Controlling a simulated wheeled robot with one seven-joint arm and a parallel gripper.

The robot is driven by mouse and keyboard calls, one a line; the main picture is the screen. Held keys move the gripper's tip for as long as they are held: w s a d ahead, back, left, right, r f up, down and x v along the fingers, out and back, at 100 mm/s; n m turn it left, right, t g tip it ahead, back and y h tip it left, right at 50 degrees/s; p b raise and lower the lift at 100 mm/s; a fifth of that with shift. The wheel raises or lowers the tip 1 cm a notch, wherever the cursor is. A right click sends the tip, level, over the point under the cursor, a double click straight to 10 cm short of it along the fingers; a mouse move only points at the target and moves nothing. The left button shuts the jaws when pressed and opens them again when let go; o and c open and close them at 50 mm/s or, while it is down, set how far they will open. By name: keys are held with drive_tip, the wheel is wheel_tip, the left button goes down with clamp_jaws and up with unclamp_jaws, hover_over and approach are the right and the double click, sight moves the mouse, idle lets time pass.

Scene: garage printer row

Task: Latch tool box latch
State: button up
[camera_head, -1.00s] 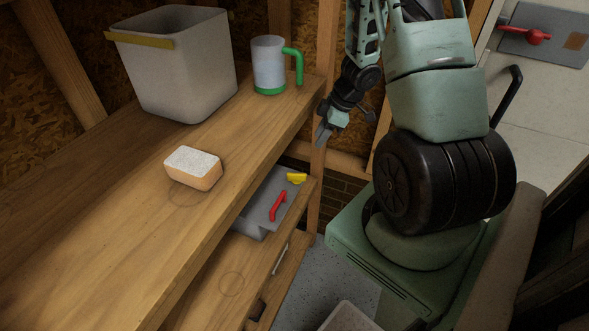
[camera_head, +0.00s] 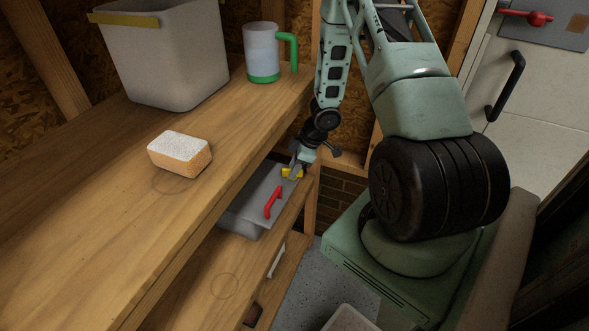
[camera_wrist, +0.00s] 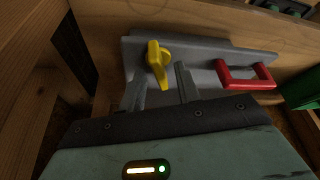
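The grey tool box (camera_head: 240,222) sits on the lower shelf, partly hidden under the upper board. It has a red handle (camera_head: 273,202) and a yellow latch (camera_head: 287,172). The box (camera_wrist: 205,60) fills the middle of the wrist view, with the latch (camera_wrist: 157,62) left of the red handle (camera_wrist: 245,84). The latch lever points toward my gripper there. My gripper (camera_head: 296,166) is at the latch in the head view. In the wrist view my gripper (camera_wrist: 160,74) is open, its fingers apart with the latch lever between their tips. I cannot tell whether they touch it.
A sponge (camera_head: 180,153), a grey bin (camera_head: 165,60) and a mug with a green handle (camera_head: 262,50) stand on the upper board (camera_head: 90,220). A wooden post (camera_wrist: 22,70) is close on the left in the wrist view. A green object (camera_wrist: 300,90) is at the right.

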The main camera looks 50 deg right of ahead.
clamp_jaws()
drive_tip(key=shift+f, duration=0.1)
drive_tip(key=shift+f+m+b, duration=0.15)
drive_tip(key=shift+m+b, duration=0.65)
drive_tip(key=shift+b, duration=0.05)
drive_tip(key=shift+a+r+m+t+h+b, duration=0.15)
drive_tip(key=shift+m+t+h+b, duration=0.25)
drive_tip(key=shift+m+h+b, duration=0.75)
drive_tip(key=shift+m+y, duration=0.35)
drive_tip(key=shift+y, duration=0.1)
unclamp_jaws()
drive_tip(key=shift+p, duration=0.3)
